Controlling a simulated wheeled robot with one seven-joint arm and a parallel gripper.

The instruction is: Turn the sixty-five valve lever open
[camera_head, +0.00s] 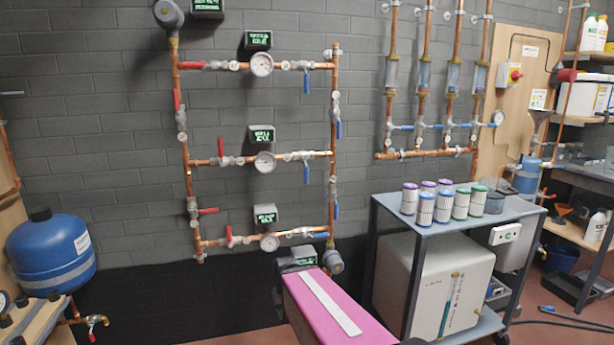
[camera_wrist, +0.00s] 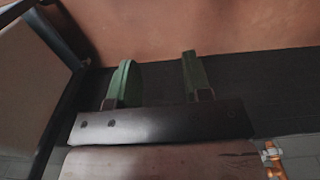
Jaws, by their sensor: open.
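A copper pipe frame on the grey block wall carries several valves with red levers, such as one on the middle row (camera_head: 220,147), and several with blue levers, such as one on the top row (camera_head: 306,82). I cannot read any number sixty-five, so I cannot tell which lever it is. My gripper (camera_wrist: 157,62) shows in the wrist view with two green fingers apart and nothing between them. It touches no lever there. A bit of copper pipe (camera_wrist: 270,157) shows at that view's lower right. My gripper does not show in the head view.
Green-lit displays (camera_head: 262,135) and round gauges (camera_head: 265,162) sit along the pipe rows. A blue tank (camera_head: 52,252) stands at left. A grey cart (camera_head: 470,216) with several canisters stands right of the frame. Bare wall lies between the tank and frame.

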